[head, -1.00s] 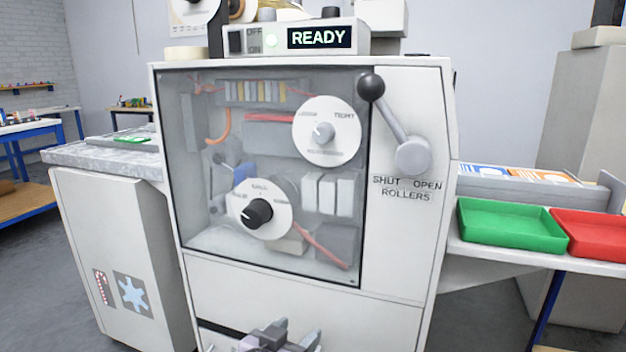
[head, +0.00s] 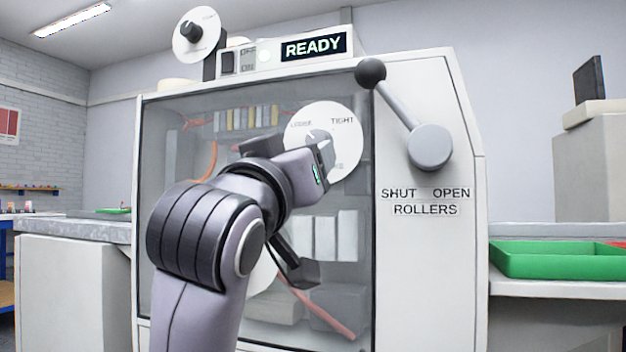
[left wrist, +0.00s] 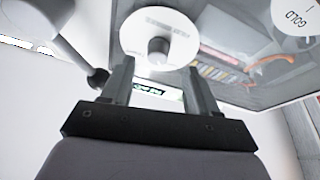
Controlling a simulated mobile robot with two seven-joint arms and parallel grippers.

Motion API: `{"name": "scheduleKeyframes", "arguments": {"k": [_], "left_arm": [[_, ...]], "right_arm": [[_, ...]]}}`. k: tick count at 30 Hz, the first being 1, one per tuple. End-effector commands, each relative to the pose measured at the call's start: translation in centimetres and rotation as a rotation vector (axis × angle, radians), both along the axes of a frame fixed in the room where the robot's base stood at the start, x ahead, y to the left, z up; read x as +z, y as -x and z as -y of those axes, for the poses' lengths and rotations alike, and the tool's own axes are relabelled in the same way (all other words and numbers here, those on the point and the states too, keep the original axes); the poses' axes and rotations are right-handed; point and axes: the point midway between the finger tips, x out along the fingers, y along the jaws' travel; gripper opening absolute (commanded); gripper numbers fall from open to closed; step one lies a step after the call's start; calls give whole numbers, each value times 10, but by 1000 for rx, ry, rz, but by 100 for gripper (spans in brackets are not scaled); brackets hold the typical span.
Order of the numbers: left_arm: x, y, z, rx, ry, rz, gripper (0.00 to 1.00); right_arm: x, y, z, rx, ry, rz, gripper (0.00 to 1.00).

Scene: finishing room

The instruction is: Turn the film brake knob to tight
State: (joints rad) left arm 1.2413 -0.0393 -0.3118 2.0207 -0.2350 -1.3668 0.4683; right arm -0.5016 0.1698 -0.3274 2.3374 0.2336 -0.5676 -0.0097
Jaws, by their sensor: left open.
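A white dial marked LOOSE and TIGHT (head: 345,165) sits on the machine's clear front window. Its grey knob (head: 318,138) has a pale mark on the LOOSE side. My left gripper (head: 308,150) is raised in front of this dial and partly covers it. In the left wrist view, which looks upside down, the left gripper (left wrist: 159,78) is open and empty. The knob (left wrist: 158,49) shows just beyond and between its fingertips; I cannot tell whether they touch. Another white dial with a black knob (head: 191,32) stands on a post at the machine's top left; its lettering is unreadable.
The roller lever (head: 398,108), with its dark ball, stands close to the dial's right, tilted toward SHUT. My arm mostly hides a lower dial, which shows GOLD in the left wrist view (left wrist: 293,20). A READY display (head: 313,46) is above; a green tray (head: 560,260) stands right.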

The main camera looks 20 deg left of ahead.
Motion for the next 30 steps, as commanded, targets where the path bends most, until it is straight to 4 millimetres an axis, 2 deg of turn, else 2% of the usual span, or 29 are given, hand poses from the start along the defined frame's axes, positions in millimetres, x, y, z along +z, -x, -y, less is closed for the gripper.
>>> {"name": "scheduleKeyframes", "arguments": {"k": [2, 5, 21, 30], "left_arm": [[3, 8, 1, 1, 8, 18, 60], [8, 8, 1, 3, 12, 22, 60], [31, -46, 0, 3, 10, 21, 60], [34, -56, 0, 2, 10, 22, 60]], "right_arm": [[-4, 0, -1, 4, -4, 5, 43], [-3, 0, -2, 6, -5, 7, 43], [-3, 1, 2, -1, 13, 29, 43], [-3, 1, 2, -2, 14, 32, 43]]}}
